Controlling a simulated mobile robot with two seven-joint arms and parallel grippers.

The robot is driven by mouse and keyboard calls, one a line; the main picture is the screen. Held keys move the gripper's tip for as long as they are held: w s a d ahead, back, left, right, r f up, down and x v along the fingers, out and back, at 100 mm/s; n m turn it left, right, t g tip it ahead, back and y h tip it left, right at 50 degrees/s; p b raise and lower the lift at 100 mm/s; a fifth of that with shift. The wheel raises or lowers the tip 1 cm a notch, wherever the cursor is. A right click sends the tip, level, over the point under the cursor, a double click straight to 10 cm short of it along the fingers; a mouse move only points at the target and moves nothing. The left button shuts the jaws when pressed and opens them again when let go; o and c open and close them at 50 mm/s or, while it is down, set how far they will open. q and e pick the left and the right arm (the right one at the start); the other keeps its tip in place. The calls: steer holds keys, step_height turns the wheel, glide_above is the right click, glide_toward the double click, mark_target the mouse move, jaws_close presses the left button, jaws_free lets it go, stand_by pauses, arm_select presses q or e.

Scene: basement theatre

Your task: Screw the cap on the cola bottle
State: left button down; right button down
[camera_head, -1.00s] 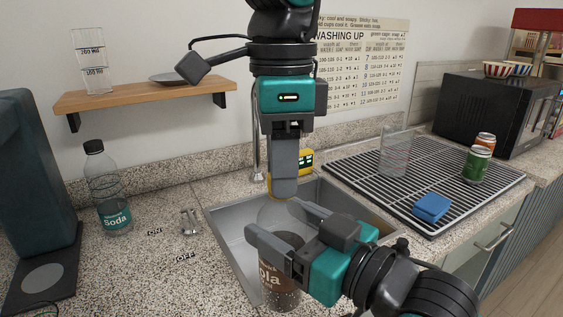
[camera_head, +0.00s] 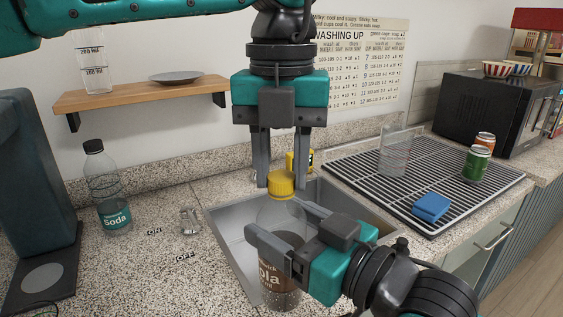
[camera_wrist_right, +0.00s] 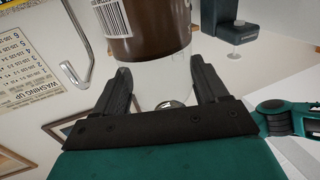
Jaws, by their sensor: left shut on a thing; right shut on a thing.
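My right gripper (camera_head: 280,243) comes from the lower right and is shut on the bottle's upper body. In the right wrist view the bottle (camera_wrist_right: 150,65) lies between my right fingers (camera_wrist_right: 162,92).
A soda bottle (camera_head: 107,190) with a dark cap stands on the counter at left. The sink (camera_head: 232,228) lies below the bottle. A black drying rack (camera_head: 385,178) at right holds a glass (camera_head: 396,152), a blue sponge (camera_head: 430,207) and cans. A wooden shelf (camera_head: 140,95) hangs at back left.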

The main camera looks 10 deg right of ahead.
arm_select(q)
steer(key=m, duration=2.6)
steer(key=c, duration=0.7)
jaws_free()
steer(key=shift+o, duration=0.2)
step_height(320, 180, up, 12)
